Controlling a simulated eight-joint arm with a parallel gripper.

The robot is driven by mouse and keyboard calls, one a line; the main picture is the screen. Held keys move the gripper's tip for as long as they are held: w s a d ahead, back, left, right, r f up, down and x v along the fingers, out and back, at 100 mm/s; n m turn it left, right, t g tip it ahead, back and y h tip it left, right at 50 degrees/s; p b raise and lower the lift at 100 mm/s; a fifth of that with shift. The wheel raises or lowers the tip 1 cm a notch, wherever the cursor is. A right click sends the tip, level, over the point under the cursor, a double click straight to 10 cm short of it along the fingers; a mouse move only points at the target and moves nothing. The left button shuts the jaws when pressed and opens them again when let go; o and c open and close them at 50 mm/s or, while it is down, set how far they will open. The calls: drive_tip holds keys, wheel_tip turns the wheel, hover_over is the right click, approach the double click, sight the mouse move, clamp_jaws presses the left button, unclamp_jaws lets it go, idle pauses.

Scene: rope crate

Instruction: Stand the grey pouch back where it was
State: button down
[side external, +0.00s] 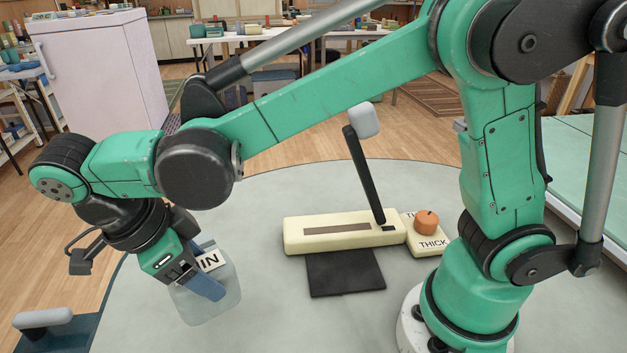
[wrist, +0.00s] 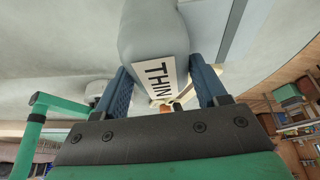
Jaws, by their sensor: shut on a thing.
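The grey pouch (side external: 188,306) is pale and rounded. In the side view it hangs at my gripper (side external: 208,284), over the left part of the table. A white label on it partly shows, reading "IN". In the wrist view the pouch (wrist: 153,32) fills the top middle, with its label reading "THIN". The blue fingers of my gripper (wrist: 163,90) are on either side of it, shut on it. I cannot tell whether the pouch's bottom touches the table.
A cream slotted base (side external: 300,243) with a tilted black lever (side external: 364,175) stands mid-table. A dark mat (side external: 340,280) lies before it. To its right is a "THICK" block (side external: 428,244) with an orange knob (side external: 427,220). A blue-grey handled panel (side external: 60,335) is at lower left.

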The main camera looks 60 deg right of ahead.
sight(211, 303)
drive_tip(key=shift+f, duration=3)
drive_tip(key=shift+f, duration=0.55)
unclamp_jaws()
drive_tip(key=shift+r, duration=0.1)
drive_tip(key=shift+v, duration=2.75)
drive_tip(key=shift+w, duration=0.1)
